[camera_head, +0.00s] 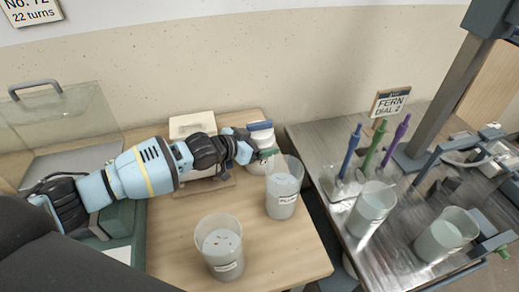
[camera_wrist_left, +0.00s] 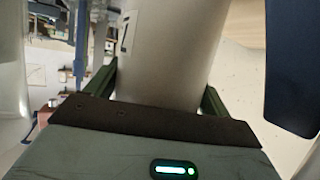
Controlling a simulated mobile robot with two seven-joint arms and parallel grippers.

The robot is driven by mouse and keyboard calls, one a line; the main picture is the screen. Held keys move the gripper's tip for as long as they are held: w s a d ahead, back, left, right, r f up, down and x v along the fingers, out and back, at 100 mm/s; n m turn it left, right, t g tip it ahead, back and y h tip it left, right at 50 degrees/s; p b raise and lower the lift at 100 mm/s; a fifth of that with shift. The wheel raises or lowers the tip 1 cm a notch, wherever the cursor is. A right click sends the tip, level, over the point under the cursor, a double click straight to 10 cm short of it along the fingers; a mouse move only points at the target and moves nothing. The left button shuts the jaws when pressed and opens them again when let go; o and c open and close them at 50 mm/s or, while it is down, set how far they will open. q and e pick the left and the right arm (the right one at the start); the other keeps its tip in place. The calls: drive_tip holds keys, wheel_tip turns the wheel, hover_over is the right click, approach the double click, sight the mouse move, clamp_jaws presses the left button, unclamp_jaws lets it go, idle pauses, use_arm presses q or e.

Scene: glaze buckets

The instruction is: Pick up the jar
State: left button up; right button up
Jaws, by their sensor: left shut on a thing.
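My right gripper is not in view.
Two clear buckets of grey glaze stand on the wooden table (camera_head: 170,240): one close right of the jar (camera_head: 283,190), one in front (camera_head: 220,245). A gap separates the metal bench (camera_head: 335,215), bearing two more buckets (camera_head: 372,207) (camera_head: 446,235), coloured tools (camera_head: 350,150) and a FERN sign (camera_head: 390,102).

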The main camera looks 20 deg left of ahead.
sight(260, 123)
use_arm(q)
drive_tip(key=shift+w+r, duration=0.1)
drive_tip(key=shift+r, duration=0.25)
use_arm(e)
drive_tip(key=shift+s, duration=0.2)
use_arm(q)
drive_tip(key=shift+r, duration=0.35)
wheel_tip(260, 123, up, 8)
drive_tip(key=shift+f, duration=0.25)
drive_tip(key=shift+r+p, duration=0.3)
drive_tip(key=shift+r, duration=0.55)
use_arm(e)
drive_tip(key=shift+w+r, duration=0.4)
use_arm(q)
drive_tip(key=shift+r+p, duration=1.35)
drive_tip(key=shift+r, duration=1.7)
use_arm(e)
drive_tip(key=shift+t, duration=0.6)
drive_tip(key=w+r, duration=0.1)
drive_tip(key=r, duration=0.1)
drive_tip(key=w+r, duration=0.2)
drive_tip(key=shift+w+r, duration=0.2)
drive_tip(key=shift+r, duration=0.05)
